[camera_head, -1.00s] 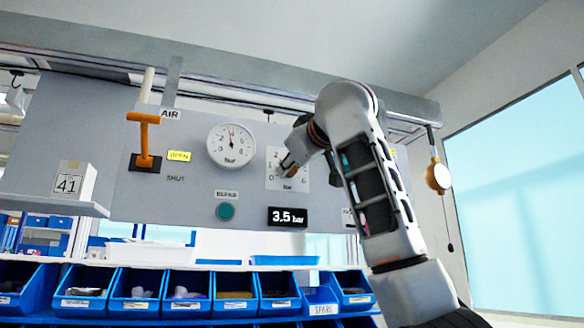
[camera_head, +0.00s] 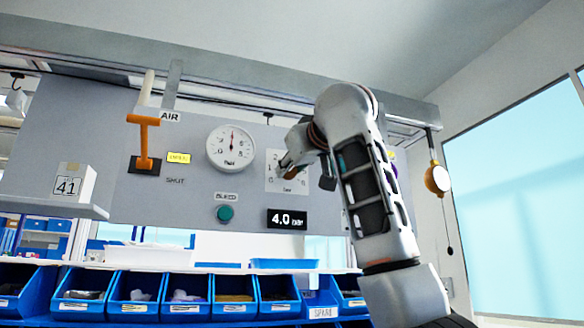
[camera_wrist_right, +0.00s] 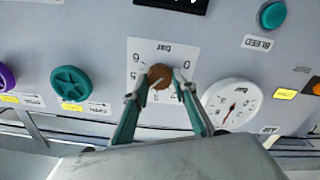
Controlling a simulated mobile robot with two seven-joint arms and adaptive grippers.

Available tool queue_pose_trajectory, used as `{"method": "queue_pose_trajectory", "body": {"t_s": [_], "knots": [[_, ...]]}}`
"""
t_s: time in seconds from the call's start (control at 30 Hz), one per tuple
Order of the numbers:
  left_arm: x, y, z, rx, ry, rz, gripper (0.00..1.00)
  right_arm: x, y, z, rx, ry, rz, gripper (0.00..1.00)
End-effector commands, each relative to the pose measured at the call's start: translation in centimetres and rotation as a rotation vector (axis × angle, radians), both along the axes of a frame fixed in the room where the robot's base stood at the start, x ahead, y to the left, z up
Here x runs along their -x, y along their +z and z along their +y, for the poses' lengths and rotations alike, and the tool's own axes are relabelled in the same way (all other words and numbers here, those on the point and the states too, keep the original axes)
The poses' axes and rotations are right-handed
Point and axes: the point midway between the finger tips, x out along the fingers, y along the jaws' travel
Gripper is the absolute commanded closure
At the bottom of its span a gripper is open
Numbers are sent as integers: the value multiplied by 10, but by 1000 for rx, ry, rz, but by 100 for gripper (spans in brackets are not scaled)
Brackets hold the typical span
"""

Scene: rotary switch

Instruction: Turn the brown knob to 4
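The brown knob (camera_wrist_right: 160,77) sits on a white dial plate marked in bar, on the grey panel. In the right wrist view, which shows the panel upside down, my right gripper (camera_wrist_right: 162,82) has one fingertip on each side of the knob, seemingly pressed against it. In the head view my right gripper (camera_head: 288,163) covers most of the dial plate (camera_head: 272,183), hiding the knob's pointer. The black display (camera_head: 287,219) below reads 4.0 bar. The round gauge (camera_head: 231,148) has its needle pointing about straight up. My left gripper is not in view.
An orange lever (camera_head: 144,140) stands at the panel's left, and a green bleed button (camera_head: 224,213) is below the gauge. A green knob (camera_wrist_right: 72,84) and a purple knob (camera_wrist_right: 5,77) are beside the dial. Blue bins (camera_head: 135,307) line the shelf below.

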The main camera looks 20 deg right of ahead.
Motion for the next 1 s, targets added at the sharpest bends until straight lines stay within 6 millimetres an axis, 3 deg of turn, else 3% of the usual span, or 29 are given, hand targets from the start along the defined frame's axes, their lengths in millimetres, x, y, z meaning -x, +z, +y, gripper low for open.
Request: {"method": "queue_pose_trajectory", "body": {"t_s": [0.03,0.07,0.53,0.67,1.0], "knots": [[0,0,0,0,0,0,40,0,-1,0,1,-1,2,63],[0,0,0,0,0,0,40,-1,-1,0,1,-1,2,57],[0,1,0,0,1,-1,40,8,0,1,1,1,-1,57],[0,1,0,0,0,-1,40,26,1,1,1,3,-3,57],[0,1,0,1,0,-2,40,93,0,-2,0,3,-3,57]]}}
